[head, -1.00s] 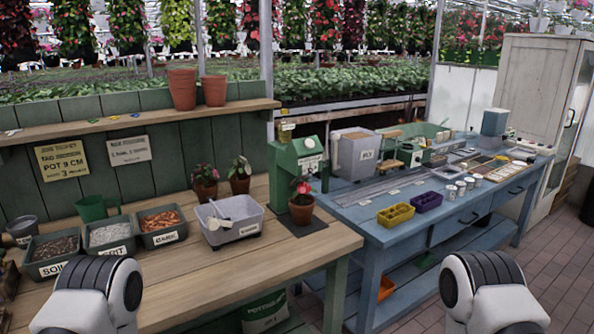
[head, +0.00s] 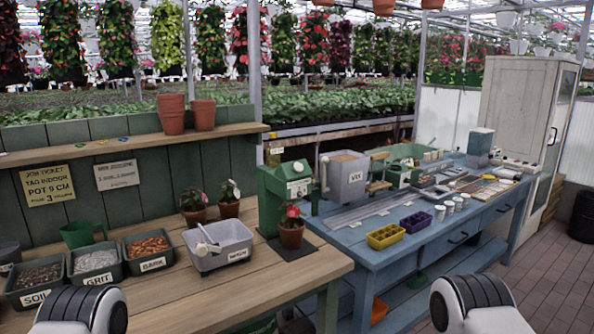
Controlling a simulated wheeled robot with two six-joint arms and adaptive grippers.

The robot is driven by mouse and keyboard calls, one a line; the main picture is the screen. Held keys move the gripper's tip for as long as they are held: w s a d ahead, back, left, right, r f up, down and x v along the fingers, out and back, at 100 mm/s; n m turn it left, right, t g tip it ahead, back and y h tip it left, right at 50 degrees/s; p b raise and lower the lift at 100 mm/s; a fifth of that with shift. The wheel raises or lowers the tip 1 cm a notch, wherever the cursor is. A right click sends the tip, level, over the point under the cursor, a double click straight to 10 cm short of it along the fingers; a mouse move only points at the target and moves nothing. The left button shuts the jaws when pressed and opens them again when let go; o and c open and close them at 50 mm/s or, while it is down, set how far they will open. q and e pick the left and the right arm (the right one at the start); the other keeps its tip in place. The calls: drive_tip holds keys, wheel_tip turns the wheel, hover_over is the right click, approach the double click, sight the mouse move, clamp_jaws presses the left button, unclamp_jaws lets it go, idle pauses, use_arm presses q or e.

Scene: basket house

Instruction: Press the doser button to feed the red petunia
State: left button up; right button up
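The green doser (head: 287,190) stands at the right end of the wooden bench, with a white label on its front. I cannot make out its button clearly. The red petunia (head: 293,212) stands upright in a terracotta pot (head: 291,236) on a dark mat (head: 313,246), right in front of the doser. Only parts of my arms show at the bottom edge; neither gripper is in view.
A grey tub (head: 217,247) with a scoop and labelled bins (head: 94,259) of soil, grit and bark stand left on the bench. The blue bench (head: 410,238) on the right holds yellow (head: 384,236) and purple (head: 416,221) trays. The bench front before the petunia is clear.

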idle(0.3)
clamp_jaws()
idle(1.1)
